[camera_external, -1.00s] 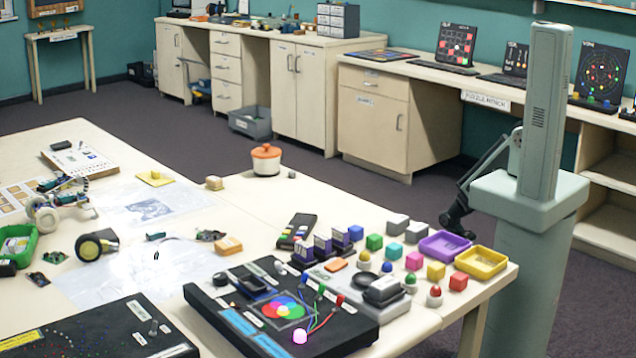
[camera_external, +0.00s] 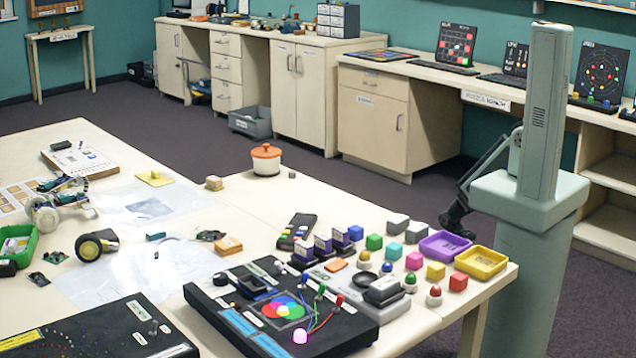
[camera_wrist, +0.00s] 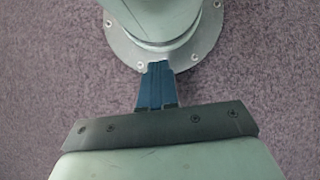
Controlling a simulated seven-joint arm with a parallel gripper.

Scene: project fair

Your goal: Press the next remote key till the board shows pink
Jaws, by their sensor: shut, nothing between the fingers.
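A black board (camera_external: 262,340) lies near the table's front edge, with overlapping coloured circles (camera_external: 284,309), wires and small knobs. A small lamp (camera_external: 300,337) at its front glows pink. A dark handheld unit (camera_external: 297,231) with small keys, possibly the remote, lies behind the board; its key labels are too small to read. My gripper (camera_wrist: 157,85) is shut and empty in the wrist view, over carpet and a round bolted flange. In the external view my dark folded arm end (camera_external: 455,215) hangs beside the grey column, off the table's right side, well away from the board and handheld unit.
Coloured blocks, domed pieces, a purple tray (camera_external: 446,246) and a yellow tray (camera_external: 482,262) crowd the table's right end. A second dark board (camera_external: 95,330) lies at front left. An orange-lidded pot (camera_external: 266,159) stands at the back edge. Bare tabletop shows around the pot.

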